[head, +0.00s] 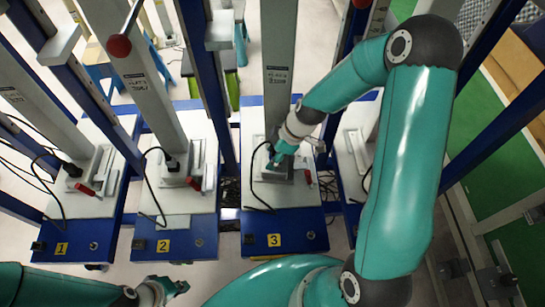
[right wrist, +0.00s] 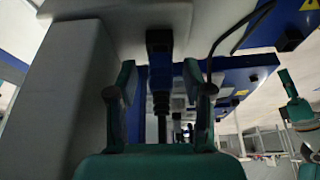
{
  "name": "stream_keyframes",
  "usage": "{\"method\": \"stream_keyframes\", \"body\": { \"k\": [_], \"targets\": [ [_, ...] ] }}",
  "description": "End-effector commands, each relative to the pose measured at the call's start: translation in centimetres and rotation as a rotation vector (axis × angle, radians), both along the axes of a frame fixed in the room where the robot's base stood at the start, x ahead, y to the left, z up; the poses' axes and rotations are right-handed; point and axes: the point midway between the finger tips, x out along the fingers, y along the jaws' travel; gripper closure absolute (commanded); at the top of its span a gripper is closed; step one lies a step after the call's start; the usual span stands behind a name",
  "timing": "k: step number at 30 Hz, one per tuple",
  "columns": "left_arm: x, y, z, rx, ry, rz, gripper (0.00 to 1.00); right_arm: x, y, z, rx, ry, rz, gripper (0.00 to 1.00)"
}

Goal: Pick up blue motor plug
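A dark plug (right wrist: 160,45) with a ribbed neck hangs from the light housing in the right wrist view. My right gripper (right wrist: 160,68) is open, with one finger on each side of the plug and a gap on both sides. In the head view my right gripper (head: 278,160) is at the grey block of station 3 and hides the plug there. My left gripper (head: 174,289) is low at the left, away from the stations; its finger opening is unclear.
Similar dark plugs with cables sit at station 1 (head: 72,169) and station 2 (head: 172,162). A black cable (head: 250,180) loops at station 3. Tall grey columns (head: 279,60) and blue posts rise behind the stations.

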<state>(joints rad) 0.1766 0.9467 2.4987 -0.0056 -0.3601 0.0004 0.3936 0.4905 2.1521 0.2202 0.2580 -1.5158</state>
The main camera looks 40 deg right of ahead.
Motion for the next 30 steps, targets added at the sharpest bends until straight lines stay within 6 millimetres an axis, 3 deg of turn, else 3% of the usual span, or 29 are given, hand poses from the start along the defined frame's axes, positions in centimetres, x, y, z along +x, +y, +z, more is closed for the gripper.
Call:
{"method": "stream_keyframes", "body": {
  "k": [1, 9, 23, 30],
  "targets": [
    [0.0, 0.0, 0.0, 0.000, 0.000, 0.000, 1.00, 0.0, 0.0, 0.0, 0.000, 0.000, -0.001, 0.59],
    [0.0, 0.0, 0.0, 0.000, 0.000, 0.000, 1.00, 0.0, -0.1, 0.0, 0.000, 0.001, -0.002, 1.00],
    [0.0, 0.0, 0.1, 0.000, 0.000, 0.000, 1.00, 0.0, 0.2, 0.6, 0.001, -0.001, 0.000, 1.00],
    [0.0, 0.0, 1.8, 0.000, 0.000, 0.000, 1.00, 0.0, 0.4, 3.2, 0.000, -0.001, 0.004, 1.00]
  ]
}}
